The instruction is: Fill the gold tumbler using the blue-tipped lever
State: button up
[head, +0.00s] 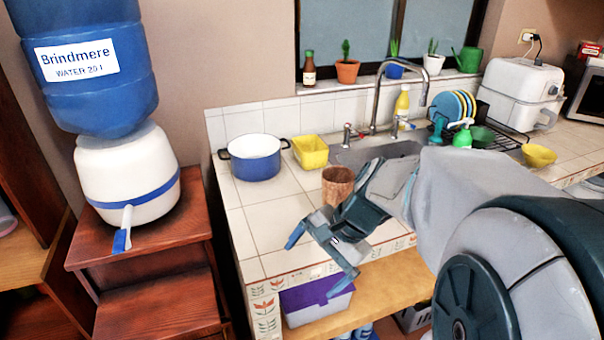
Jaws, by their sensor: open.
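The water dispenser (120,175) stands at the left on a wooden step, with a blue bottle (95,100) on top. Its white lever with a blue tip (122,238) hangs down at the front. A brownish-gold tumbler (337,183) stands upright on the tiled counter near the sink; its lower right part is hidden by my gripper. My gripper (313,267) is open and empty, with its fingers apart near the counter's front edge. It is on the near side of the tumbler. I cannot tell whether they touch, nor see inside the tumbler.
A blue pot (254,166) and a yellow tub (310,153) stand behind the tumbler. The tiled counter (265,215) is clear at its left front. The wooden step (155,236) has little bare room below the lever.

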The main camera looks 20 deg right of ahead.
jog(key=w+d+r+m+t+y+p, duration=0.25)
jog(key=w+d+r+m+t, duration=0.2)
jog(key=w+d+m, duration=0.45)
jog(key=m+t+h+p, duration=0.1)
jog(key=m+t, duration=0.4)
jog(key=m, duration=0.4)
send_near(338, 181)
jog(key=a, duration=0.4)
jog(key=shift+w+r+p+x, duration=0.15)
jog(key=shift+p+x, duration=0.2)
jog(key=shift+x, duration=1.05)
jog(key=shift+w+r+p+x, duration=0.1)
jog(key=shift+p+x, duration=0.2)
jog(key=shift+x, duration=1.1)
jog(key=shift+d, duration=0.2)
jog(key=c, duration=1.8)
jog(key=shift+o, duration=0.2)
jog(key=shift+r, duration=0.1)
